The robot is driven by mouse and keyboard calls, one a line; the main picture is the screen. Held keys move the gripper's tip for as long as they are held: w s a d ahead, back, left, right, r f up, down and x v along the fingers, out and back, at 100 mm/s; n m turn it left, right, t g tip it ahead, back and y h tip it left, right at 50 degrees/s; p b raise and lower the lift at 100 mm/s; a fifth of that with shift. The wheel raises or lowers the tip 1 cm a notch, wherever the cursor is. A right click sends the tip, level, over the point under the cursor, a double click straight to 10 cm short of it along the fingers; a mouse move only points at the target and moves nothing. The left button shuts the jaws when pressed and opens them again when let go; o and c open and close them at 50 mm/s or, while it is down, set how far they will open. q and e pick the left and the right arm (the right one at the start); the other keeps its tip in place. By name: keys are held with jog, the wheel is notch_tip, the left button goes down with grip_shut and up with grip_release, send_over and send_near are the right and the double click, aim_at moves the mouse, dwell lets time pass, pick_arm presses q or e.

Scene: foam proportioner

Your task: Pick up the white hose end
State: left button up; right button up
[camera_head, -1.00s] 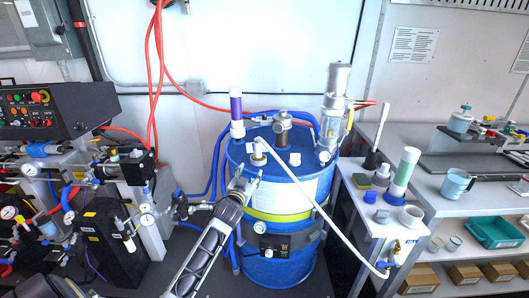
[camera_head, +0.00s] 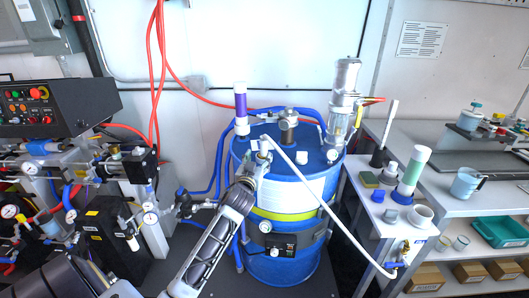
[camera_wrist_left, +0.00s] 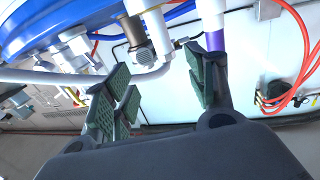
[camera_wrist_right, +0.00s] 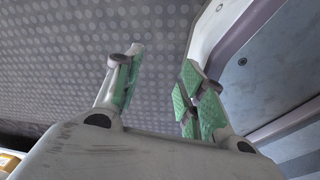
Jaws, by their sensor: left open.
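The white hose (camera_head: 318,198) arcs from the top of the blue drum (camera_head: 290,268) down to the side table on the right. Its upper end (camera_head: 266,139) is at the drum's near top edge, by a fitting. My left gripper (camera_head: 262,165) is just below that end, in front of the drum, and partly covers the fitting. In the left wrist view the hose (camera_wrist_left: 60,77) crosses beyond the open, empty left fingers (camera_wrist_left: 160,88); I cannot tell whether they touch it. My right gripper (camera_wrist_right: 160,75) is open and empty, seen only in the right wrist view.
A purple-banded tube (camera_head: 241,105) and a clear-bodied pump (camera_head: 342,105) stand up from the drum. Blue hoses (camera_head: 220,150) run behind it. A machine with gauges and a control panel (camera_head: 60,105) is at left. The side table (camera_head: 362,205) holds a green-white bottle (camera_head: 410,172) and small parts.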

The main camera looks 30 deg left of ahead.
aim_at(263, 143)
jog(key=shift+d, duration=0.4)
pick_arm(q)
jog(key=shift+w, duration=0.1)
jog(key=shift+x, duration=1.65)
jog(key=shift+p+x, duration=0.3)
jog(key=shift+x, duration=2.2)
jog(key=shift+a, duration=0.15)
pick_arm(e)
jog(key=shift+s+a+r, duration=0.1)
jog(key=shift+a+r, duration=0.15)
jog(key=shift+a, duration=0.25)
pick_arm(q)
jog(key=shift+w, duration=0.1)
jog(key=shift+w+a+r, duration=0.1)
jog(key=shift+w+a, duration=0.25)
jog(key=shift+w, duration=0.25)
jog(key=shift+w+a+r, duration=0.1)
jog(key=shift+w+a, duration=0.25)
jog(key=shift+w, duration=0.2)
jog(key=shift+p+x, duration=0.3)
jog(key=shift+x, duration=0.9)
pick_arm(e)
jog(key=shift+s+a+r, duration=0.15)
jog(key=shift+a+r, duration=0.15)
jog(key=shift+a, duration=0.1)
pick_arm(q)
jog(key=shift+f, duration=0.1)
jog(key=shift+c, duration=0.5)
